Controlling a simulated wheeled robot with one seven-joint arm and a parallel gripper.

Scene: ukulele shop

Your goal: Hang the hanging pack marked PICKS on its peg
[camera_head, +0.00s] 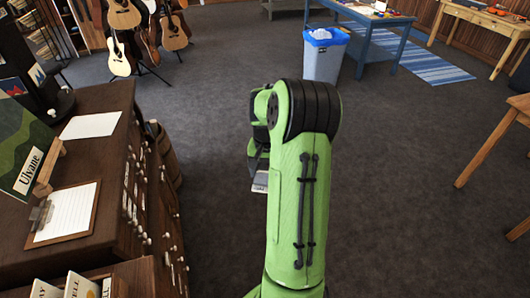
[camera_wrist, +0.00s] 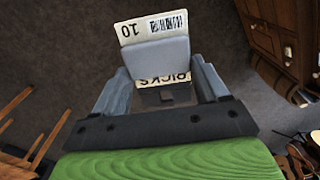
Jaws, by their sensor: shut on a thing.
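In the wrist view, my gripper (camera_wrist: 160,88) is shut on the hanging pack marked PICKS (camera_wrist: 152,27). The pack's pale card shows a barcode, the number 10 and the word PICKS, upside down in this view. A grey block covers the middle of the card. In the head view, my gripper (camera_head: 256,168) is mostly hidden behind my green arm, and a pale bit of the pack (camera_head: 260,182) shows below it. The pack is held in the air over the floor. I cannot make out its peg in either view.
Guitars (camera_head: 122,50) stand at the back left. A bin (camera_head: 322,60) and blue table (camera_head: 385,22) stand behind. The grey floor is largely clear.

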